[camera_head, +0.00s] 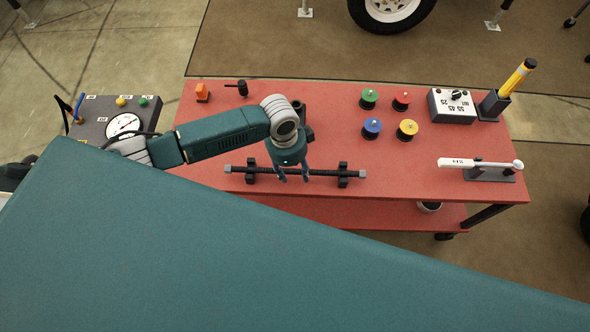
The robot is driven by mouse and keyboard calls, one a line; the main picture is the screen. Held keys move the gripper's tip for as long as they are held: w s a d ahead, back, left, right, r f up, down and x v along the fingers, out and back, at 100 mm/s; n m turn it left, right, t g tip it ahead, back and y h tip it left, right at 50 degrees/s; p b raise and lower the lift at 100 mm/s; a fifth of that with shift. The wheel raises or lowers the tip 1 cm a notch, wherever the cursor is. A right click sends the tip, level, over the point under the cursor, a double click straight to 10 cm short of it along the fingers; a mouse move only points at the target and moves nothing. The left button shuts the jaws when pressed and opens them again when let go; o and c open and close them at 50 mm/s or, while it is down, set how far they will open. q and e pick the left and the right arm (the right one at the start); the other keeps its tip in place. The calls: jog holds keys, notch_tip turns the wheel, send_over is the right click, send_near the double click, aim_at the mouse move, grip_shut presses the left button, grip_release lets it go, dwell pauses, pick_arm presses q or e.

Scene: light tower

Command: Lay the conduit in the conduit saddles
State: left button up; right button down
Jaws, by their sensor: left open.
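The conduit (318,172), a thin dark rod with grey ends, lies lengthwise near the front edge of the red table. It runs across two black conduit saddles, the left one (251,178) and the right one (342,181). I cannot tell how deep it sits in them. My left gripper (294,179) points down at the middle of the conduit, between the saddles. Its two fingers are apart, and the rod passes at or behind them; I cannot tell whether they touch it. My right gripper is not in view.
The red table (400,175) holds several coloured spools, with a blue one (372,127) nearest the gripper. A grey dial box (453,105), a yellow-handled tool (515,78) and a white lever (480,164) stand right. An orange object (202,92) is back left.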

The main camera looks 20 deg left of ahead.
pick_arm(q)
grip_shut()
jog(key=shift+r, duration=0.1)
